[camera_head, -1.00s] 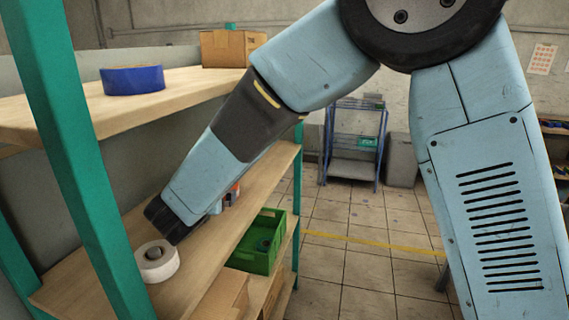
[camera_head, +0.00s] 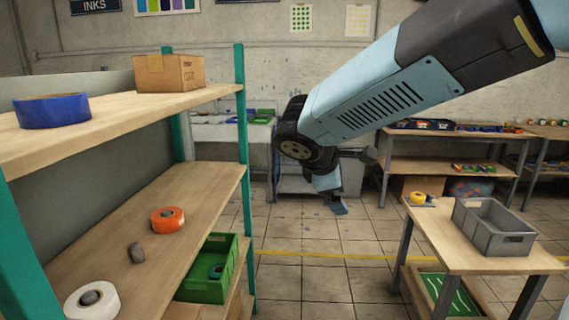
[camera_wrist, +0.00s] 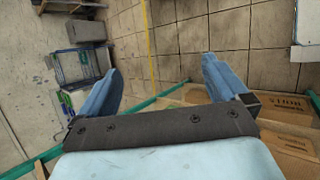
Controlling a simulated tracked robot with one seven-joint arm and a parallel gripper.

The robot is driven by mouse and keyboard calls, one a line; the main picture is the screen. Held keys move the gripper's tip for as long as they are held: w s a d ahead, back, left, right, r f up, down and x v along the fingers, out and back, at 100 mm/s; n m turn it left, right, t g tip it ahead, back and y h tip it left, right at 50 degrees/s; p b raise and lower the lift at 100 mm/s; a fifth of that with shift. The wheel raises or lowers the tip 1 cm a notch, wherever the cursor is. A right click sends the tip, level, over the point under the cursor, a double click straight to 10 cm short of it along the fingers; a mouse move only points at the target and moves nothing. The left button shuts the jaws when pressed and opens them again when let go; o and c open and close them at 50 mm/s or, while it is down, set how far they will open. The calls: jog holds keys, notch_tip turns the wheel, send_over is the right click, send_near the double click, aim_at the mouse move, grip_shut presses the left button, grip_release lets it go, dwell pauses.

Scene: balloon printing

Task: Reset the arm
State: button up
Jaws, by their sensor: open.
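My gripper (camera_wrist: 158,90) shows in the wrist view with its two blue fingers spread wide and nothing between them. In the head view my blue arm reaches in from the upper right, and my gripper (camera_head: 333,190) hangs at its end over the aisle, to the right of the shelf unit. It is clear of the shelf and touches nothing that I can see. The far finger is partly hidden in the head view.
Blue tape (camera_head: 52,110) and a cardboard box (camera_head: 168,72) sit above. A grey bin (camera_head: 493,228) stands on the right table. The floor between is free.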

jog(key=s+d+r+m+g+y, duration=0.1)
jog(key=s+d+m+y, duration=0.4)
jog(key=s+d+m, duration=0.7)
jog(key=s+m, duration=0.3)
jog(key=m, duration=0.1)
jog(key=shift+s, duration=0.4)
